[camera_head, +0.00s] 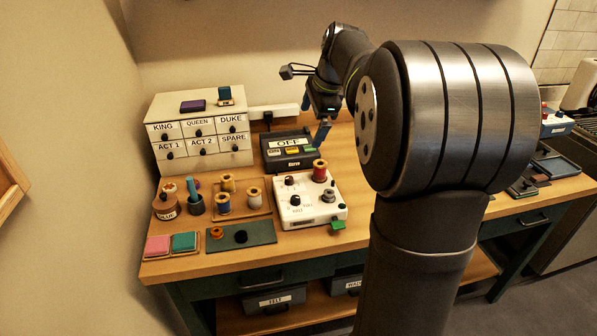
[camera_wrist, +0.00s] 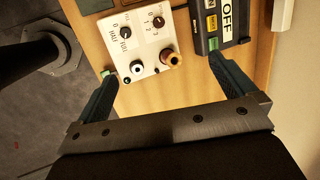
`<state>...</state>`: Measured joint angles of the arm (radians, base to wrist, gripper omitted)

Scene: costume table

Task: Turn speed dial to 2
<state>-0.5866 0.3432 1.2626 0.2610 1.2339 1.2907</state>
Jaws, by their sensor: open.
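A white control box (camera_head: 312,213) stands on the table; it also shows in the wrist view (camera_wrist: 113,51). A dark dial marked 0, 1, 2 (camera_wrist: 157,21) is at its back left in the head view (camera_head: 290,180); its pointer is too small to read. A second dark dial marked 0, HALF, FULL (camera_wrist: 125,31) sits in front of it (camera_head: 295,200). I cannot read a "speed" label. My gripper (camera_head: 322,132) is open and empty, above and behind the box and apart from it. Its two fingers spread wide in the wrist view (camera_wrist: 163,68).
Spools on a wooden tray (camera_head: 258,209) lie to the left, a labelled drawer cabinet (camera_head: 202,157) behind. Bare wood lies right of the box.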

